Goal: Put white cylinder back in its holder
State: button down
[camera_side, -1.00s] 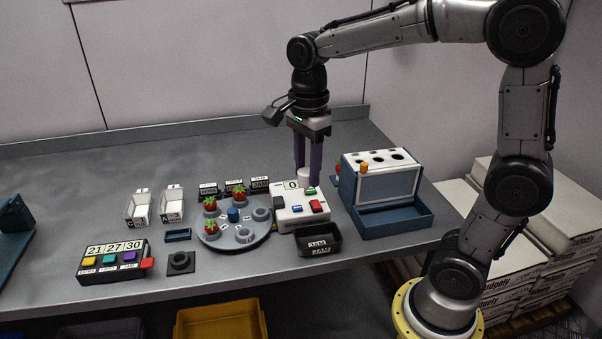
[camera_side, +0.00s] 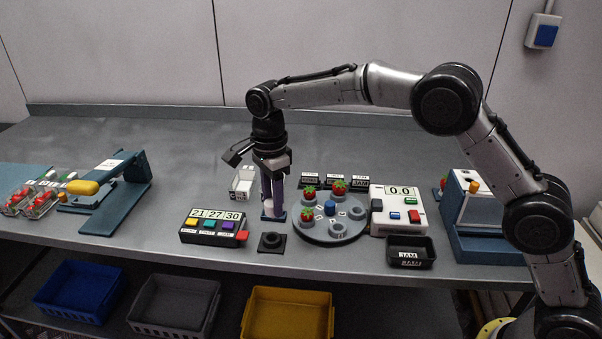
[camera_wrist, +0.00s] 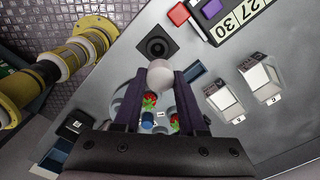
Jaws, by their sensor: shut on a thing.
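The white cylinder (camera_side: 268,207) is held between the purple fingers of my gripper (camera_side: 272,205), which are shut on it. It also shows between the fingertips in the wrist view (camera_wrist: 160,74). A black square block with a round socket (camera_side: 271,243), which looks like a holder, sits on the bench just in front of the fingertips. Its socket looks empty in the wrist view (camera_wrist: 157,46). The cylinder is above and behind this block, apart from it. Its exact height over the bench is hard to tell.
The keypad box reading 21 27 30 (camera_side: 214,227) stands left of the black block. The round plate with strawberries (camera_side: 330,234) is close on the right, the 0.0 scale (camera_side: 398,209) beyond it. A white punnet (camera_side: 242,182) stands behind, and a small blue tray (camera_wrist: 194,71) is beside the fingers.

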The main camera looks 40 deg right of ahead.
jog(key=shift+s+a+f, duration=0.2)
jog(key=shift+a+f, duration=0.25)
jog(key=shift+f, duration=2.5)
jog(key=shift+f, duration=0.25)
jog(key=shift+c, duration=2)
grip_release()
jog(key=shift+r, duration=3.55)
